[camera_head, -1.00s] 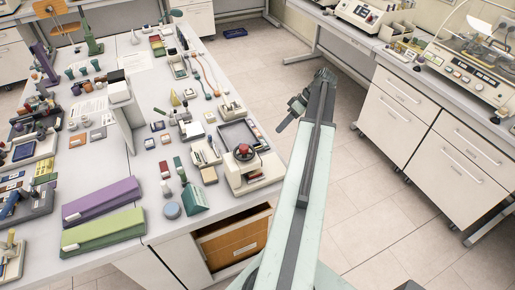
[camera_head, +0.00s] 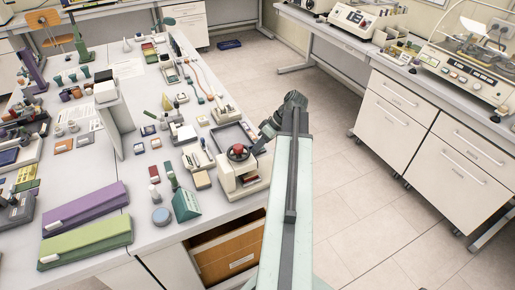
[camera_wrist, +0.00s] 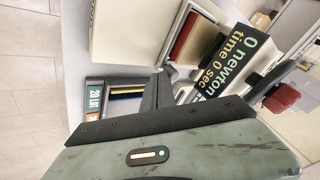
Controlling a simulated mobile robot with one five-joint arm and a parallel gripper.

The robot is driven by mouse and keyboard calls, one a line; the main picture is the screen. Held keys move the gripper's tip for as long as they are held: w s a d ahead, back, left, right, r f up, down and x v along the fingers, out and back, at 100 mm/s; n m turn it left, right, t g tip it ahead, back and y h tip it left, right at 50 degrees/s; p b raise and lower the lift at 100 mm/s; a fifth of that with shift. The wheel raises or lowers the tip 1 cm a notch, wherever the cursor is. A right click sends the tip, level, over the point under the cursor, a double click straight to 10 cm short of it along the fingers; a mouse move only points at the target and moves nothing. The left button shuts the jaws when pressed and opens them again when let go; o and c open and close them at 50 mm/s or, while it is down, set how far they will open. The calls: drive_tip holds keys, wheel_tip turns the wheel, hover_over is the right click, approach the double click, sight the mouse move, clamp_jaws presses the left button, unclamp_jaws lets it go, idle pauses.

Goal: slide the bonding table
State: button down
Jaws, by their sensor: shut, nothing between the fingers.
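A cream tester with a red knob (camera_head: 238,152) stands at the right edge of the long table; I take it to carry the bonding table, but cannot clearly pick out its sliding part. In the wrist view a black display reading "0 newton time 0 sec" (camera_wrist: 228,65) and a red knob (camera_wrist: 283,97) lie to the right of the fingers. My gripper (camera_head: 262,138) is shut and empty, just right of the tester's upper part. Its dark fingers show in the wrist view (camera_wrist: 160,88). I cannot tell whether they touch the tester.
A dark-rimmed tray (camera_head: 217,140) lies behind the tester. An open wooden drawer (camera_head: 230,252) is below. The tiled floor (camera_head: 345,170) to the right is clear.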

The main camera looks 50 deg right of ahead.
drive_tip(key=shift+a, duration=0.1)
drive_tip(key=shift+w+a, duration=0.25)
drive_tip(key=shift+a, duration=0.4)
drive_tip(key=shift+w+a, duration=0.25)
drive_tip(key=shift+a, duration=0.35)
drive_tip(key=shift+d, duration=0.1)
drive_tip(key=shift+w+d, duration=0.15)
drive_tip(key=shift+d, duration=0.2)
drive_tip(key=d, duration=0.4)
drive_tip(key=shift+w+d, duration=0.1)
drive_tip(key=shift+w, duration=0.1)
drive_tip(key=p+v, duration=0.8)
drive_tip(key=v, duration=0.2)
drive_tip(key=shift+s+a, duration=0.2)
drive_tip(key=shift+a, duration=0.1)
